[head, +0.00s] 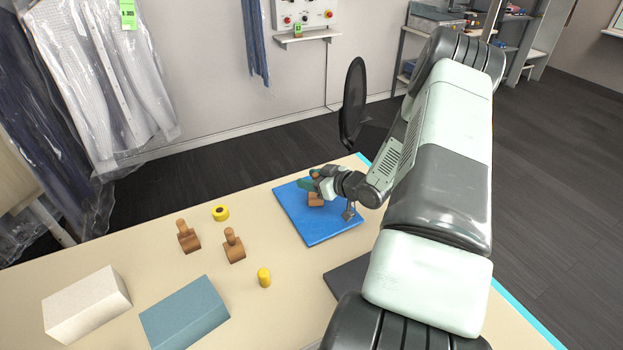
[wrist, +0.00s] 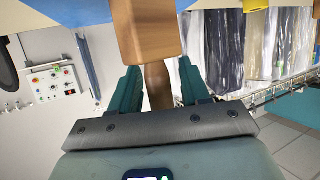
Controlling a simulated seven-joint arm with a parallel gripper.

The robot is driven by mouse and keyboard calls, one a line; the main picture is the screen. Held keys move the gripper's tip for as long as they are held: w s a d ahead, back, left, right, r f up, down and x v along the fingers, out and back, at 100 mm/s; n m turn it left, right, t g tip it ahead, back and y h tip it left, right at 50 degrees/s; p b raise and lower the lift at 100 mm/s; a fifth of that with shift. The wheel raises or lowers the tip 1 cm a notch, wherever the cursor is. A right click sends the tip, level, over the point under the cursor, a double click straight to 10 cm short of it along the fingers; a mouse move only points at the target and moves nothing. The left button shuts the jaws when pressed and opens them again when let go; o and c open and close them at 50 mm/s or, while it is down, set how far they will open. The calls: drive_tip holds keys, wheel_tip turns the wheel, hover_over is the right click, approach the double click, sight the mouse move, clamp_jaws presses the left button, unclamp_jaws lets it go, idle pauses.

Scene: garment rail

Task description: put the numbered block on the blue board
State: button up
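A brown wooden block (head: 315,200) with an upright handle is at the blue board (head: 290,220), near the middle of it. It also shows in the wrist view (wrist: 147,28), its handle (wrist: 157,85) pointing back between my fingers. No number is readable on it. My gripper (head: 313,183) is over the board, with its teal fingers on either side of the handle. In the wrist view the fingers (wrist: 158,75) look spread a little wider than the handle, with a gap at the right. The block looks upright; its contact with the board is hard to see.
Two similar wooden blocks with handles (head: 188,237) (head: 234,246) stand on the table (head: 150,255), left of the board. A yellow ring (head: 220,212), a yellow cylinder (head: 264,277), a white box (head: 87,304) and a teal box (head: 185,314) are there too. A dark pad (head: 348,277) lies in front.

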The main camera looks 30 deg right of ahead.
drive_tip(key=shift+o, duration=0.2)
drive_tip(key=shift+r, duration=0.1)
drive_tip(key=shift+s+d+r, duration=0.1)
drive_tip(key=shift+s+r, duration=0.05)
drive_tip(key=shift+s, duration=0.1)
drive_tip(key=v, duration=1.1)
drive_tip(key=shift+s+d, duration=0.15)
